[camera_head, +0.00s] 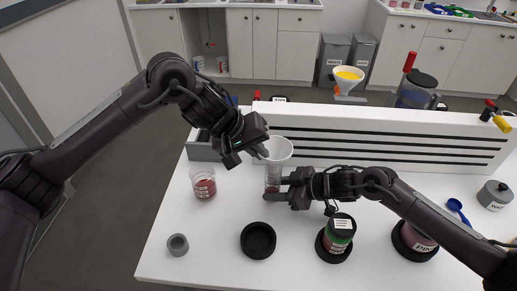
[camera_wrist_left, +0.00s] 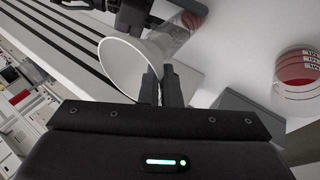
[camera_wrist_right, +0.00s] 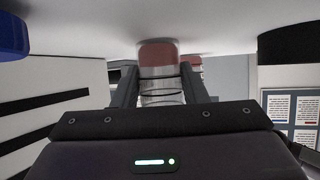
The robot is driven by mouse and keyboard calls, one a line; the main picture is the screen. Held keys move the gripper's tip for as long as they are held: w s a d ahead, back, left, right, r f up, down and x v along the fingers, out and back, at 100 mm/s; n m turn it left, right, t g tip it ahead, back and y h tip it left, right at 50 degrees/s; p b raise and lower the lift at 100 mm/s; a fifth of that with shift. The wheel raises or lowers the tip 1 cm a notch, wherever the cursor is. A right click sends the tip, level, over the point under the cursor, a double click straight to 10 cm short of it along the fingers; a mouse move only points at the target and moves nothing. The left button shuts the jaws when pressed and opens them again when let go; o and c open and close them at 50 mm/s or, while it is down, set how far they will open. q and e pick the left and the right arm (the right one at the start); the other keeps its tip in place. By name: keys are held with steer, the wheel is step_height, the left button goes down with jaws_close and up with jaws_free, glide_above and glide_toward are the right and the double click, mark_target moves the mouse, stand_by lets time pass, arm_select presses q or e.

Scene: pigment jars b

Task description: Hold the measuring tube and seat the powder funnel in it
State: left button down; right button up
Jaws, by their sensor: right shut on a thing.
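The white powder funnel (camera_head: 279,149) sits wide end up at the top of the clear measuring tube (camera_head: 273,178). I cannot tell how deep its spout goes. My left gripper (camera_head: 262,153) is at the funnel's left rim. In the left wrist view its fingers (camera_wrist_left: 160,82) are close together beside the funnel (camera_wrist_left: 122,66); whether they pinch its wall is unclear. My right gripper (camera_head: 277,190) is shut on the tube from the right, low down near the table. The right wrist view shows the tube (camera_wrist_right: 160,85) between its fingers, with a reddish end.
A beaker with red contents (camera_head: 203,184) stands left of the tube. A small grey cup (camera_head: 178,244), a black round dish (camera_head: 258,240) and a green-banded jar (camera_head: 339,231) stand in front. A white slotted panel (camera_head: 400,137) runs behind. A funnel with yellow powder (camera_head: 348,79) is at the back.

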arm_select(q)
steer(key=c, duration=1.6)
jaws_free()
steer(key=shift+o, duration=0.2)
steer(key=v, duration=1.2)
arm_select(e)
steer(key=o, duration=0.4)
steer(key=shift+o, duration=0.4)
steer(key=o, duration=0.4)
